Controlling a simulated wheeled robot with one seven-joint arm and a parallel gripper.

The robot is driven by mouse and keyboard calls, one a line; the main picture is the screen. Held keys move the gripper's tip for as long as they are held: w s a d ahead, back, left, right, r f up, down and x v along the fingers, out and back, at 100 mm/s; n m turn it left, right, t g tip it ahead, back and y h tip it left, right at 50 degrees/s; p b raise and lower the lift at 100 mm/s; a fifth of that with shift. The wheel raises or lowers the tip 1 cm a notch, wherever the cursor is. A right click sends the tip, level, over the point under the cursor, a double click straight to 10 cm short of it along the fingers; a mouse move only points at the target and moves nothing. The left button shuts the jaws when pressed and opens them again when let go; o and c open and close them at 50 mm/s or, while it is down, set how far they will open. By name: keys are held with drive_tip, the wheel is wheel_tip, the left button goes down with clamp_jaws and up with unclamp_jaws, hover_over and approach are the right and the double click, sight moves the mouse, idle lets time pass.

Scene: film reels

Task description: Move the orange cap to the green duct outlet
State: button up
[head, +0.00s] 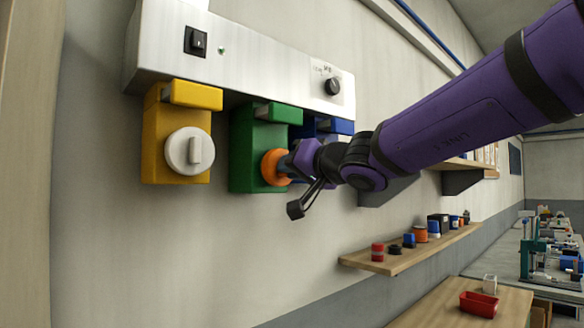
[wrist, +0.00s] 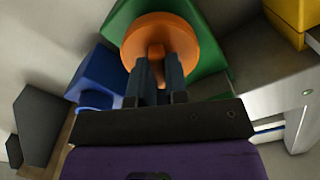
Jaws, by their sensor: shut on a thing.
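The orange cap (head: 272,167) is at the front face of the green duct outlet (head: 243,150) in the head view. In the wrist view the orange cap (wrist: 180,38) lies over the green outlet (wrist: 212,68), its disc facing me. My gripper (wrist: 160,62) is shut on the raised grip bar of the cap. In the head view my gripper (head: 285,165) comes in from the right and hides part of the cap and outlet. I cannot tell whether the cap is seated or just touching.
A yellow outlet (head: 160,120) with a white cap (head: 190,151) is to the left. A blue outlet (head: 335,127) is close on the right, partly behind my wrist. A metal control panel (head: 250,60) runs above. A wall shelf (head: 380,262) with several small items is lower right.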

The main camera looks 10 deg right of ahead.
drive_tip(key=o, duration=0.7)
drive_tip(key=shift+o, duration=0.2)
drive_tip(key=v, duration=1)
drive_tip(key=shift+s+d, duration=0.15)
drive_tip(key=shift+s, duration=0.15)
drive_tip(key=shift+f, duration=0.1)
drive_tip(key=s+d+f+g+h, duration=0.4)
drive_tip(key=s+d+f, duration=0.5)
drive_tip(key=f, duration=0.3)
drive_tip(key=s+d+f+m+g+h, duration=0.1)
drive_tip(key=s+d+f+g+h, duration=0.4)
drive_tip(key=s+d+f, duration=0.3)
drive_tip(key=s+f+h, duration=0.1)
drive_tip(key=s+f, duration=0.2)
drive_tip(key=f, duration=0.1)
drive_tip(key=shift+d+h, duration=0.3)
drive_tip(key=shift+d, duration=0.1)
